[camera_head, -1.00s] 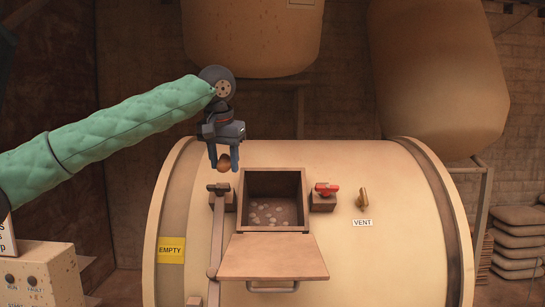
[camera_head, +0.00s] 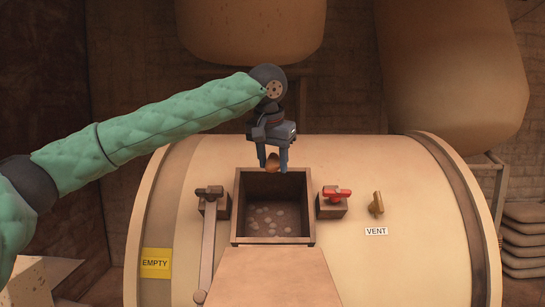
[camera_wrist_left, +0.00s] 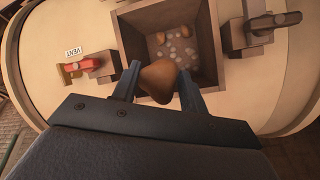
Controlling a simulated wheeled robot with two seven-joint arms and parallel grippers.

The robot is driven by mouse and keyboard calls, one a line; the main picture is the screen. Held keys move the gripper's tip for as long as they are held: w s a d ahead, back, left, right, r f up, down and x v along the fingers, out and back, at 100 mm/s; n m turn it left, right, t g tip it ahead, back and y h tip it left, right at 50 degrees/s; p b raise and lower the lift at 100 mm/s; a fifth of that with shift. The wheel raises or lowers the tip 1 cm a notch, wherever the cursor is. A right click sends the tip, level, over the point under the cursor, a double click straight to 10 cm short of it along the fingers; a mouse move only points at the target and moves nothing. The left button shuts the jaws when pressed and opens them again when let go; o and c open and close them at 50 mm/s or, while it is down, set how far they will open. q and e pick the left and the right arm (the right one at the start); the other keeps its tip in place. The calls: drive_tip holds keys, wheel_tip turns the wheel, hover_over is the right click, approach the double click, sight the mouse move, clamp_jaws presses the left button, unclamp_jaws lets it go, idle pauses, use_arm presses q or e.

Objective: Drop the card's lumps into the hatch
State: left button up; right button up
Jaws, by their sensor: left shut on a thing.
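My left gripper (camera_head: 272,166) is shut on a brown lump (camera_head: 272,163), over the far edge of the open hatch (camera_head: 239,205) on top of the cream drum. In the left wrist view the lump (camera_wrist_left: 158,80) sits between the fingertips, with the hatch box (camera_wrist_left: 205,50) beneath. Pale pebble-like bits (camera_head: 265,215) lie on the hatch floor. In the left wrist view a larger brown piece (camera_wrist_left: 180,30) shows among them. The hatch lid (camera_head: 275,275) is folded open toward me. The card is not in view. My right gripper is not in view.
A black-handled lever (camera_head: 209,193) stands left of the hatch and a red handle (camera_head: 337,193) right of it. A brass vent valve (camera_head: 376,204) is farther right. A yellow EMPTY label (camera_head: 156,263) is on the drum. Large tan vessels (camera_head: 455,75) hang behind.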

use_arm(q)
drive_tip(key=w+f, duration=0.4)
drive_tip(key=shift+f, duration=0.2)
drive_tip(key=w+x, duration=0.2)
drive_tip(key=x, duration=0.7)
drive_tip(key=shift+a, duration=0.3)
drive_tip(key=shift+w, duration=0.1)
drive_tip(key=o, duration=1.1)
